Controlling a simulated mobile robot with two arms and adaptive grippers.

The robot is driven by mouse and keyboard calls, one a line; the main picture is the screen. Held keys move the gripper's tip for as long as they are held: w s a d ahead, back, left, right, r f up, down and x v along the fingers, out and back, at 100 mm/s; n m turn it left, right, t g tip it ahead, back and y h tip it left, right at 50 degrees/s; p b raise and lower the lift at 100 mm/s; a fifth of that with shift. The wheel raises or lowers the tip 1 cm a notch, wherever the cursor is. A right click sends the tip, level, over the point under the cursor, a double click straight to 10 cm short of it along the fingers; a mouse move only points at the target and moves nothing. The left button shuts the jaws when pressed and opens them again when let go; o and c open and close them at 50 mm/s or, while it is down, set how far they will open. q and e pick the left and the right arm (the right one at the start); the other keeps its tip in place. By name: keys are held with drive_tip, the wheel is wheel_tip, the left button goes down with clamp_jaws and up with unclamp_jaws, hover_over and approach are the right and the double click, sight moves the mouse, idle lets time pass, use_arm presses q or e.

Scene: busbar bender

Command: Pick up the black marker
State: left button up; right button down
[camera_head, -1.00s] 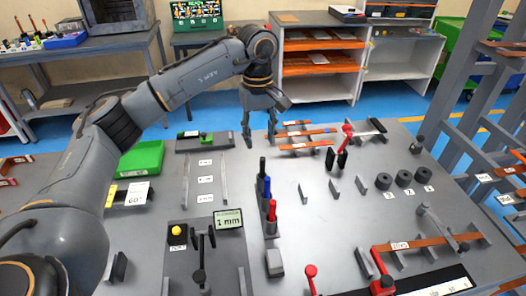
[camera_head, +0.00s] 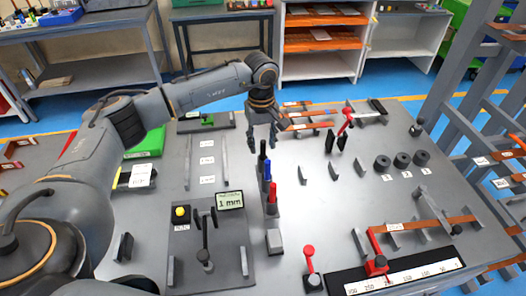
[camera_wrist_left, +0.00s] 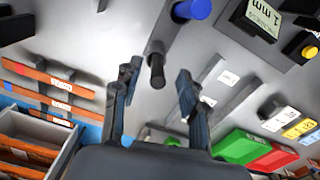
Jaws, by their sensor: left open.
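The black marker (camera_head: 262,149) stands upright at the far end of a short row of markers on the grey table. The blue marker (camera_head: 267,171) and red marker (camera_head: 272,194) stand nearer in the same row. My left gripper (camera_head: 261,145) is open, pointing down at the black marker's top. In the left wrist view the black marker (camera_wrist_left: 156,70) shows between the two spread fingers (camera_wrist_left: 158,76), with no clear contact. The blue marker (camera_wrist_left: 193,9) is at the top of that view. My right gripper is not in view.
A panel with a black lever (camera_head: 205,245) and a 1 mm display (camera_head: 230,200) is left of the markers. A red-handled tool (camera_head: 344,128) and black rollers (camera_head: 402,160) are to the right. A green bin (camera_head: 145,150) is partly hidden behind my arm.

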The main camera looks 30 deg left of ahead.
sight(263, 156)
use_arm(q)
drive_tip(key=f, duration=0.3)
drive_tip(key=shift+w+f+p, duration=0.2)
drive_tip(key=shift+p, duration=0.2)
drive_tip(key=shift+c, duration=0.3)
clamp_jaws()
drive_tip(key=shift+r, duration=0.1)
